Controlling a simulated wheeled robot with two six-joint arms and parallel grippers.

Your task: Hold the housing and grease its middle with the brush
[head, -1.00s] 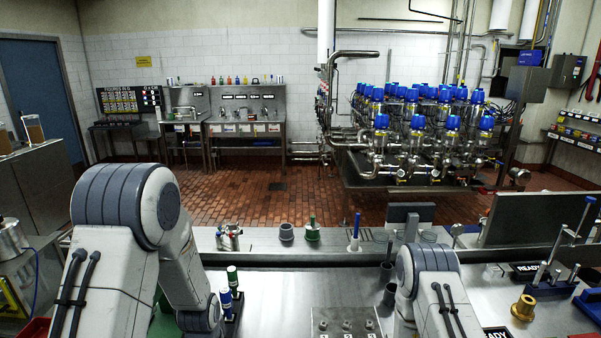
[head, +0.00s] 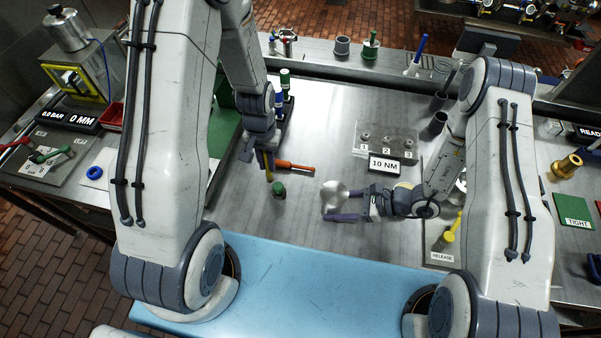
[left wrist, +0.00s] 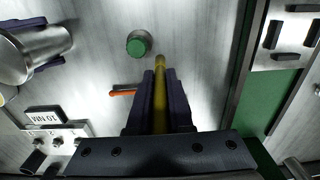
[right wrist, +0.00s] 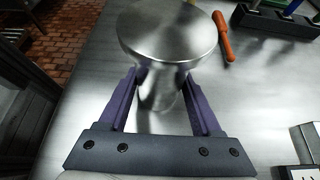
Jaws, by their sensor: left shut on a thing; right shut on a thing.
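The housing (head: 336,196) is a shiny silver metal body with a wide round flange. My right gripper (head: 344,205) is shut on it above the middle of the bench. In the right wrist view the housing (right wrist: 167,35) sits between the fingers, flange facing the camera. My left gripper (head: 263,165) is shut on a slim yellow rod (left wrist: 161,85), seemingly the brush, its bristles not clear. The rod is apart from the housing, which also shows at upper left in the left wrist view (left wrist: 28,52).
A green-topped piece (head: 279,189) stands on the bench between the grippers, beside an orange-handled tool (head: 295,168). A "10 NM" display (head: 384,165) and a numbered plate (head: 380,139) lie behind the housing. A yellow "RELEASE" handle (head: 449,232) is at right.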

